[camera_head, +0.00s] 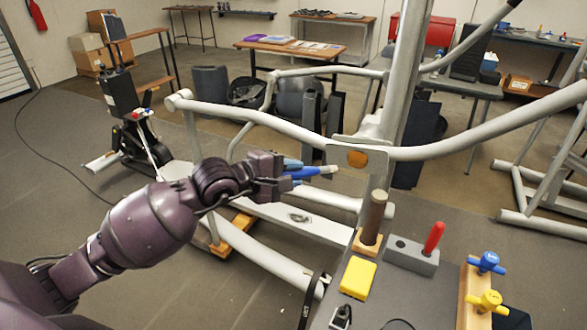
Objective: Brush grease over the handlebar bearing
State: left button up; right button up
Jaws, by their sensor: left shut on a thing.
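My left gripper (284,178) is shut on a blue-handled brush (306,172) in the middle of the view. The brush points right, and its pale tip lies just left of and slightly below a grey plate with a round orange part (357,159). This orange part looks like the bearing; I cannot tell whether the tip touches the plate. The plate sits where the long grey handlebar (450,143) meets the upright post. The gripper's fingers hide part of the brush handle. My right gripper is out of view.
A work surface (400,285) at lower right holds a yellow block (358,277), a grey holder with a red-handled tool (433,240), a brown cylinder on a wooden base (374,217), and blue and yellow knobs (487,300). Grey frame tubes surround the gripper.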

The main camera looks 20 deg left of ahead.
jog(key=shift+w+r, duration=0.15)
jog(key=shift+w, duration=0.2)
pick_arm(q)
jog(key=shift+s, duration=1.45)
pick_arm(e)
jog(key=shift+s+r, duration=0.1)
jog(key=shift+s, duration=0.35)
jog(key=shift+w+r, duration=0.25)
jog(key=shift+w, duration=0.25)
